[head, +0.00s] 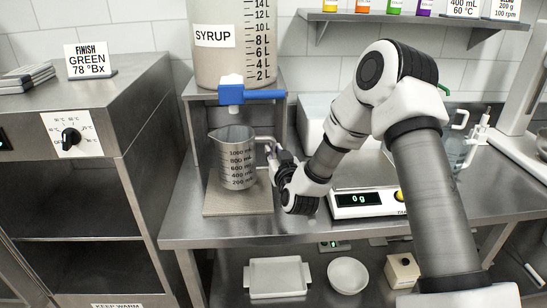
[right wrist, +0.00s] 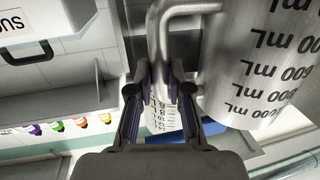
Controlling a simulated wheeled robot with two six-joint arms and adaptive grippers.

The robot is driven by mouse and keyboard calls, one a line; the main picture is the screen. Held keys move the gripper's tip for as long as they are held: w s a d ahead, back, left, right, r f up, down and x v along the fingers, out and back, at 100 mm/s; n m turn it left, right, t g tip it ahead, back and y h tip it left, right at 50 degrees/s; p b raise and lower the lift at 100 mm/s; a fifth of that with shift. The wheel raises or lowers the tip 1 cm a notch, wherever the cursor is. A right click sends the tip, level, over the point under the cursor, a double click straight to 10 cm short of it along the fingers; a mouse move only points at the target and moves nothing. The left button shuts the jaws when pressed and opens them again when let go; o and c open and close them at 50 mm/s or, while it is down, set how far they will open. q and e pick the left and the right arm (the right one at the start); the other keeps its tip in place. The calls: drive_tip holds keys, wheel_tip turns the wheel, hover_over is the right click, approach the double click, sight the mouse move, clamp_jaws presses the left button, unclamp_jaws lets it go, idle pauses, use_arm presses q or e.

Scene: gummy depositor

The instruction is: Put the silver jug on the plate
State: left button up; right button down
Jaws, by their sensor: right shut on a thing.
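The silver jug (head: 237,160), with a dark mL scale, is upright under the blue syrup tap (head: 250,95). It is over a flat beige board (head: 238,205); whether it touches the board I cannot tell. My right gripper (head: 273,160) is at the handle on the jug's right side. In the right wrist view, the fingers of my right gripper (right wrist: 157,88) are shut on the handle (right wrist: 160,40), and the jug body (right wrist: 265,65) is beside them. No other thing is clearly a plate; my right arm hides part of the counter. My left gripper is not in view.
The syrup tank (head: 232,45) stands above the tap. A scale (head: 362,203) reading 0 g is right of my gripper. A clear beaker (head: 455,150) is farther right, behind my arm. A steel cabinet (head: 75,130) is at the left. Containers sit on the shelf below.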

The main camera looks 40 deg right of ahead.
drive_tip(key=f, duration=0.1)
drive_tip(key=w+f, duration=0.1)
drive_tip(key=f, duration=0.1)
drive_tip(key=shift+w+d+f+p, duration=0.25)
drive_tip(key=shift+d+f+p, duration=0.1)
drive_tip(key=shift+p, duration=0.05)
drive_tip(key=shift+f, duration=0.1)
drive_tip(key=shift+f, duration=0.15)
drive_tip(key=c, duration=1.1)
unclamp_jaws()
